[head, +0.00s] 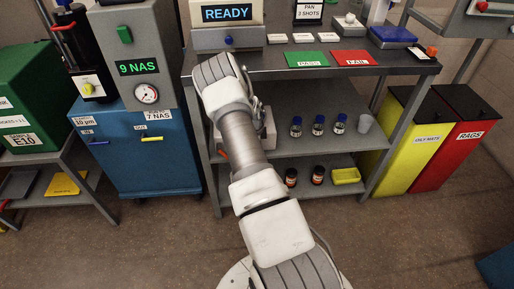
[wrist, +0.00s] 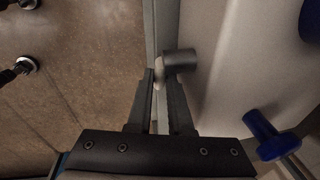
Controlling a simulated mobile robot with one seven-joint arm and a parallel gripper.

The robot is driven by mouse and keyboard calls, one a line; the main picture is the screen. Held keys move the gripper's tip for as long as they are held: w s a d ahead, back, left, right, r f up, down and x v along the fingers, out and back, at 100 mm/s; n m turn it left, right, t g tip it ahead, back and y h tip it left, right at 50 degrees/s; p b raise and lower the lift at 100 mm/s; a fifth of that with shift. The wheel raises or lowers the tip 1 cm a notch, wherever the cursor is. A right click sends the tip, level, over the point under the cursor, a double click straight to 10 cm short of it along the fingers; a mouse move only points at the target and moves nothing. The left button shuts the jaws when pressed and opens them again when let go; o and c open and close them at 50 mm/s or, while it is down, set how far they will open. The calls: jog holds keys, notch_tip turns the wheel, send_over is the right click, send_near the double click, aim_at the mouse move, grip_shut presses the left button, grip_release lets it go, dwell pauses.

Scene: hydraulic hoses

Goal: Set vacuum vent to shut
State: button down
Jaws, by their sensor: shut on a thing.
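My gripper (wrist: 160,82) shows in the wrist view with its two dark fingers close together. They are shut on a small pale piece (wrist: 159,72) at the end of a dark round stub (wrist: 180,60). The stub stands out from the side of a pale grey housing (wrist: 225,60). I take the piece and stub to be the vacuum vent, but no label shows. Its setting cannot be read. In the head view my arm hides the gripper and the vent.
In the wrist view, a blue knob (wrist: 262,126) projects from the housing at the right. In the head view, a grey bench (head: 320,80) carries a READY display unit (head: 228,14). Small bottles (head: 318,125) stand on its shelf. A blue cabinet (head: 135,160) stands left.

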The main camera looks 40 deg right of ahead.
jog(key=g+h+b, duration=0.1)
jog(key=h+b, duration=0.1)
jog(key=shift+r+g+h, duration=0.2)
jog(key=shift+g+h, duration=0.2)
jog(key=shift+w+a+r+g+h+b, duration=0.1)
jog(key=shift+r+g+h+b, duration=0.15)
jog(key=shift+g+h+b, duration=0.45)
jog(key=shift+r+n+h+b, duration=0.3)
jog(key=shift+h+b, duration=0.3)
jog(key=shift+b, duration=0.4)
jog(key=shift+r, duration=0.1)
jog(key=c, duration=1.1)
grip_release()
jog(key=shift+a, duration=0.1)
